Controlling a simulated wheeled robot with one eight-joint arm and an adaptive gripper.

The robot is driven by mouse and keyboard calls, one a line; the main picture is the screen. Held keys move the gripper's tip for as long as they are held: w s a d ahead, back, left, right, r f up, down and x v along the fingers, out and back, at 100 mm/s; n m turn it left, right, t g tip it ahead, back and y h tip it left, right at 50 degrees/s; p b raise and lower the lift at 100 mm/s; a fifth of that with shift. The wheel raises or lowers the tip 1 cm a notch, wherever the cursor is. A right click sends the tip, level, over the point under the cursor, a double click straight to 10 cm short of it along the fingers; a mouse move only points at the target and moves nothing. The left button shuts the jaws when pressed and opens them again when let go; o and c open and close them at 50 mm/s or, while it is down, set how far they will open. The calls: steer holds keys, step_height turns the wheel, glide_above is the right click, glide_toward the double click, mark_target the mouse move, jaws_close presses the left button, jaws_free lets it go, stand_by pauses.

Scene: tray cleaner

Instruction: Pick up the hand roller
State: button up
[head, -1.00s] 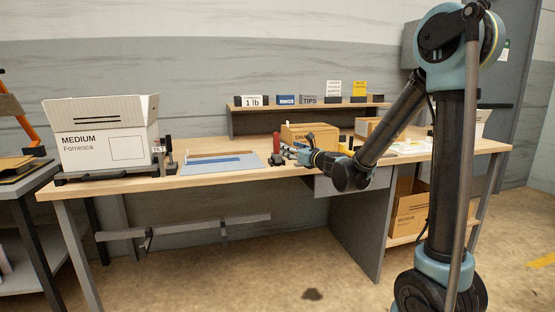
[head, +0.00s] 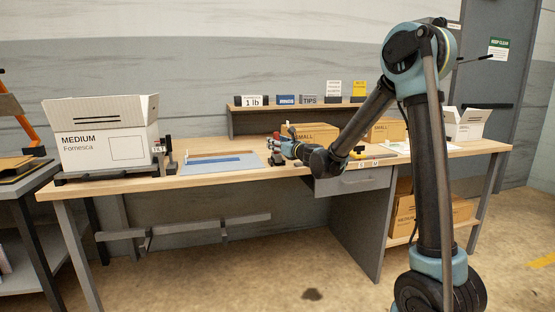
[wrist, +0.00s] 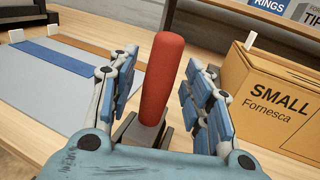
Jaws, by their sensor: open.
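A red upright cylindrical handle (wrist: 161,80) rises from a dark grey block-like base (wrist: 142,130) in the wrist view; I take it to be the hand roller. A small red bit of it (head: 276,137) shows in the head view, mostly hidden by my gripper. My gripper (wrist: 160,65) is open, with one blue-padded finger on each side of the handle. A gap shows on the left; the right finger is close, and I cannot tell if it touches. In the head view my gripper (head: 283,147) is low over the workbench, right of the grey mat.
The grey mat (head: 215,171) with blue and brown strips lies left of my gripper. A SMALL cardboard box (wrist: 270,95) stands close on the right. A shelf (head: 300,106) with label signs is behind. A MEDIUM white box (head: 105,140) stands on the bench's left end.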

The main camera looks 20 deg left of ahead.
steer(key=shift+w+a, duration=0.1)
steer(key=shift+a, duration=0.05)
steer(key=shift+c, duration=0.2)
jaws_close()
steer(key=shift+r, duration=0.15)
